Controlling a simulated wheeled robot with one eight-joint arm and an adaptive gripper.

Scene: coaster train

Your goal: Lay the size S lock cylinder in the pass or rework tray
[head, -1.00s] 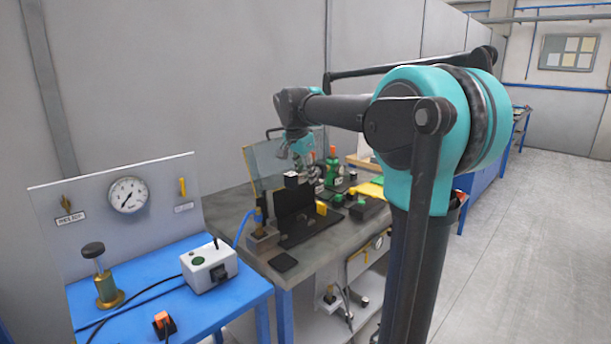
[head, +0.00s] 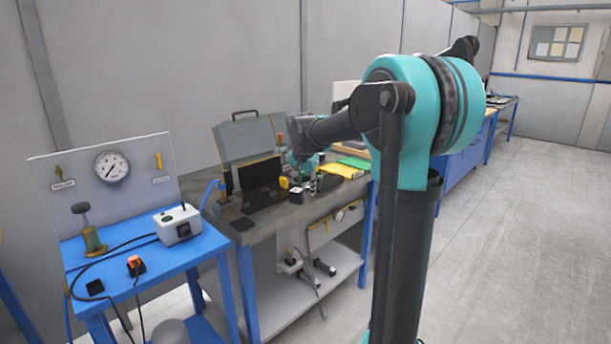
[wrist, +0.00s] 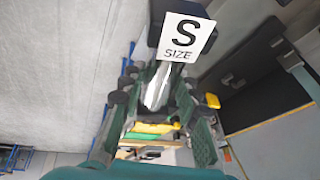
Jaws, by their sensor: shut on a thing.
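In the wrist view, my gripper (wrist: 158,82) has its dark green fingers closed around a dark block with a white "S SIZE" label, the size S lock cylinder (wrist: 160,38). A shiny silver part shows between the fingers. In the head view, my gripper (head: 303,166) is over the grey bench, small and partly hidden by my arm; the held piece is not clear there. A flat yellow tray-like thing (head: 341,170) and a green one (head: 354,162) lie right of the gripper. Which is pass or rework cannot be read.
An open case (head: 250,140) stands at the back of the grey bench (head: 262,232), with a black panel (head: 259,173) before it. A yellow block (head: 284,183) and small dark items crowd the gripper. A blue table (head: 130,270) with gauge and box stands left.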

